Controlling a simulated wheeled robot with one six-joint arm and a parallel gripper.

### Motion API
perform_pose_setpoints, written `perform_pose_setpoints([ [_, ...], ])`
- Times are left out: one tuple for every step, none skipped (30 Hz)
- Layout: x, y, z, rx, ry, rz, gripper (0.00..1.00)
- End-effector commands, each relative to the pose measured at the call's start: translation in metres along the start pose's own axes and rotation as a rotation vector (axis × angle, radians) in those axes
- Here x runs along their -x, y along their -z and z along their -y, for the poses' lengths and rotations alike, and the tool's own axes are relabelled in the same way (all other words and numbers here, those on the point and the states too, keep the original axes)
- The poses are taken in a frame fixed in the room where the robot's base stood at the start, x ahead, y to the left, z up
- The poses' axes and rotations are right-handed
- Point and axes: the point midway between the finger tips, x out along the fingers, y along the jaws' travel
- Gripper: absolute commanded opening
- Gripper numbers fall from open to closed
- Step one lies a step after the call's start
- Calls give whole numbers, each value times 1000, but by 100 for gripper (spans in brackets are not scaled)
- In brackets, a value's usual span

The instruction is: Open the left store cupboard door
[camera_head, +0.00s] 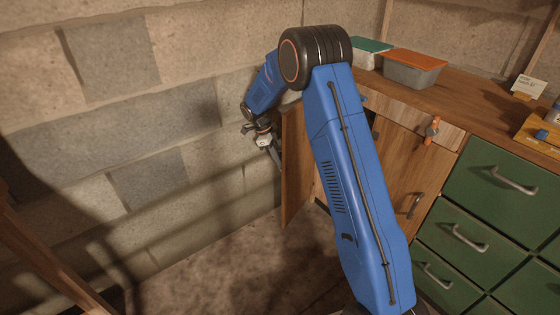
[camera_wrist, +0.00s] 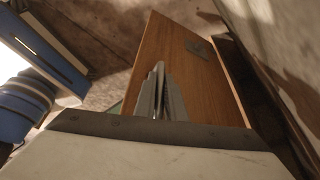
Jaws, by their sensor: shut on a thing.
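The left store cupboard door (camera_head: 294,185) is a brown wooden panel, swung well out from the cupboard front toward the block wall. It also shows in the wrist view (camera_wrist: 205,85), with a small grey plate near its far end. My gripper (camera_head: 275,157) is at the door's outer face, on the wall side. In the wrist view its fingers (camera_wrist: 160,95) are together against the door. They are shut on what seems to be the door's handle, which they hide. My arm covers part of the cupboard opening. The right cupboard door (camera_head: 400,180) is shut, with a metal handle (camera_head: 414,206).
The block wall (camera_head: 150,180) stands close behind my gripper. Green drawers (camera_head: 490,205) are to the right. An orange fitting (camera_head: 433,130) is above the right door. The worktop (camera_head: 470,90) holds a grey tub with an orange lid (camera_head: 413,72). The floor (camera_head: 235,275) in front looks clear.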

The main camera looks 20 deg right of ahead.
Motion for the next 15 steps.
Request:
perform_pose_setpoints([
  [0, 0, 0, 0, 1, 1, 0],
  [0, 0, 0, 0, 1, 1, 0],
  [0, 0, 0, 0, 1, 1, 15],
  [0, 0, 0, 0, 1, 1, 22],
  [0, 0, 0, 0, 1, 1, 29],
  [0, 0, 0, 0, 1, 1, 29],
  [0, 0, 0, 0, 1, 1, 29],
  [0, 0, 0, 0, 1, 1, 29],
  [0, 0, 0, 0, 1, 1, 29],
  [0, 0, 0, 0, 1, 1, 29],
  [0, 0, 0, 0, 1, 1, 29],
  [0, 0, 0, 0, 1, 1, 29],
  [0, 0, 0, 0, 1, 1, 29],
  [1, 0, 0, 0, 1, 1, 29],
  [2, 1, 0, 0, 1, 1, 29],
])
